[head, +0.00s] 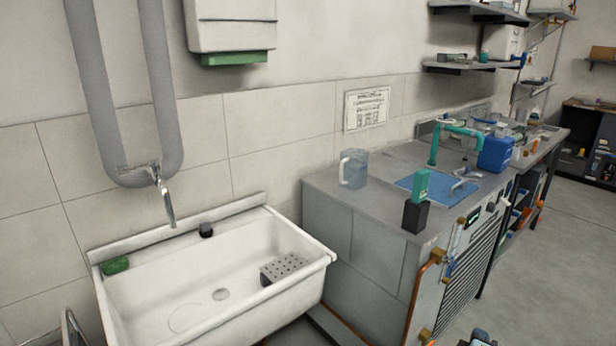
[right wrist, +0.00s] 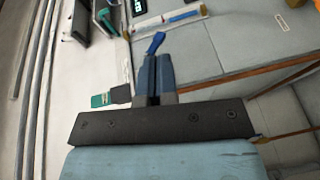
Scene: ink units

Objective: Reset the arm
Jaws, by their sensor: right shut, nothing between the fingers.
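My right gripper (head: 480,338) barely shows at the bottom edge of the head view, low in front of the counter. In the right wrist view its two blue-grey fingers (right wrist: 155,78) are together with nothing between them. A small blue piece (right wrist: 155,43) shows just beyond the fingertips; I cannot tell whether it touches them. My left gripper is not in view.
A white sink (head: 312,268) stands left of the grey counter (head: 330,190). The counter holds a clear jug (head: 353,168), a blue tray (head: 440,190), a black block (head: 415,217) and a blue container (head: 495,153). The floor (head: 560,270) at right is clear.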

